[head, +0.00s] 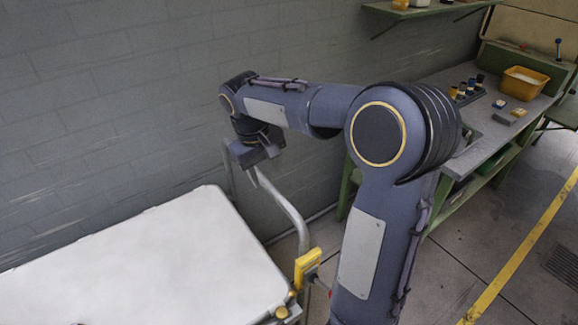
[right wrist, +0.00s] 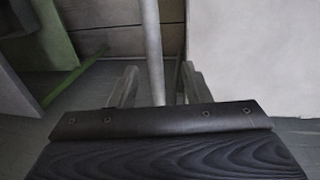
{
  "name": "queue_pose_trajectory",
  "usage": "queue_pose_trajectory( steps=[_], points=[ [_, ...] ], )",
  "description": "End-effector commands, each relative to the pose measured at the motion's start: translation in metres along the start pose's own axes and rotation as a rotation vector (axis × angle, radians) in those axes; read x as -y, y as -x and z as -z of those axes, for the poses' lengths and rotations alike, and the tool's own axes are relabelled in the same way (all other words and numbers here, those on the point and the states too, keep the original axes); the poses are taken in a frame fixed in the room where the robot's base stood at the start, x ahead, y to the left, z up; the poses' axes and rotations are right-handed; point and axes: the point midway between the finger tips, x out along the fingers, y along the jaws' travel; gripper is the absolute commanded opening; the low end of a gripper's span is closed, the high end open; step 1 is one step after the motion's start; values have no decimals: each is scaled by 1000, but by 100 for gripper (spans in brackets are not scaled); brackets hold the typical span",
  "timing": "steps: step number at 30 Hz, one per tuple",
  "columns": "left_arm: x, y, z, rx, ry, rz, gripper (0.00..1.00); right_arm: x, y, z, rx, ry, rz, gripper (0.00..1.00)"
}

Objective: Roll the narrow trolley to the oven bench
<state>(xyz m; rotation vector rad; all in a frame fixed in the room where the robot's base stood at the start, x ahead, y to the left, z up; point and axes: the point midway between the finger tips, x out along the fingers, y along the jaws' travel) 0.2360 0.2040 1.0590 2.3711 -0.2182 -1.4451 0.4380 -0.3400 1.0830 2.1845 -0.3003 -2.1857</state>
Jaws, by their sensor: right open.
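A trolley with a broad white top (head: 140,265) stands at the lower left of the head view, near the grey wall. A bent grey metal handle (head: 292,215) rises at its right end. My right gripper (head: 252,172) is at the upper part of this handle. In the right wrist view the open fingers of the right gripper (right wrist: 158,88) stand on either side of the pale handle bar (right wrist: 153,45); I cannot tell whether they touch it. Whether this is the narrow trolley is unclear. My left gripper is not in view.
A green-framed workbench (head: 455,135) with a yellow bin (head: 524,83) stands at the right. A yellow floor line (head: 525,250) runs past it. A yellow part (head: 307,264) sits low by the handle. Clear floor lies right of my arm.

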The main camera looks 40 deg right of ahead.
Motion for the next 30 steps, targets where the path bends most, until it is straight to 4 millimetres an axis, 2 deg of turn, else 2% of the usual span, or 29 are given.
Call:
queue_pose_trajectory(
  steps=[5, 15, 18, 22, 29, 30],
  points=[
    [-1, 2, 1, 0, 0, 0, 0, -3, -7, 8, 15, 1, -36, 43],
    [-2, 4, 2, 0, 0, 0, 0, -4, -59, 7, 16, 0, -33, 43],
    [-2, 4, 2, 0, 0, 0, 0, -5, -69, 7, 13, 1, -33, 43],
    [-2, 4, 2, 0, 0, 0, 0, -4, -76, 7, 12, 1, -32, 43],
    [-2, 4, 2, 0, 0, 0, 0, -5, -77, 7, 11, 1, -31, 43],
    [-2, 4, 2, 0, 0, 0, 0, -5, -77, 7, 11, 1, -31, 41]
  ],
)
